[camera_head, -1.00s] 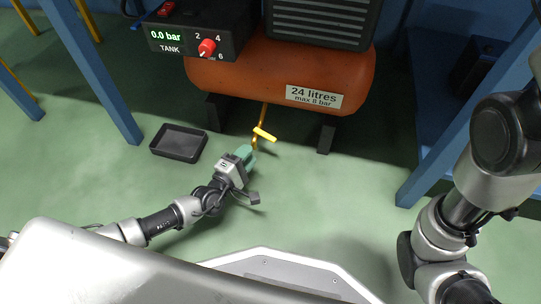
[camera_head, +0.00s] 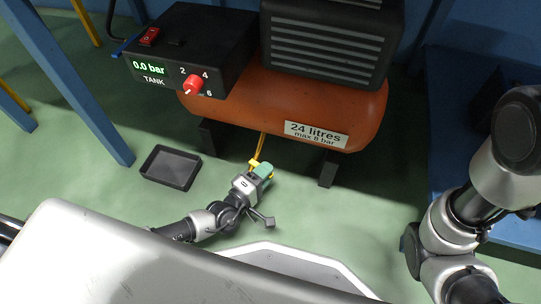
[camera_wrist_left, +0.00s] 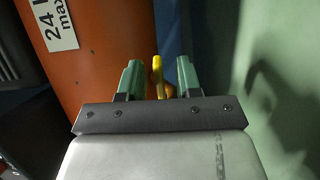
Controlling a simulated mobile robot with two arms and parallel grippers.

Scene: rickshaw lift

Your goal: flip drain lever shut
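The yellow drain lever (camera_head: 254,163) is on the brass drain pipe (camera_head: 262,146) under the orange tank (camera_head: 300,108). My left gripper (camera_head: 262,170) is at the lever, low under the tank, and hides part of it in the head view. In the left wrist view the two green fingers of the left gripper (camera_wrist_left: 158,80) stand apart, with the yellow lever (camera_wrist_left: 157,72) between them and gaps on both sides. My right arm shows at the right of the head view, but its gripper is out of view.
A shallow black tray (camera_head: 171,167) lies on the green floor left of the gripper. A black control box (camera_head: 190,55) reads 0.0 bar and has a red knob (camera_head: 193,85). Tank feet and blue frame posts (camera_head: 85,100) stand around.

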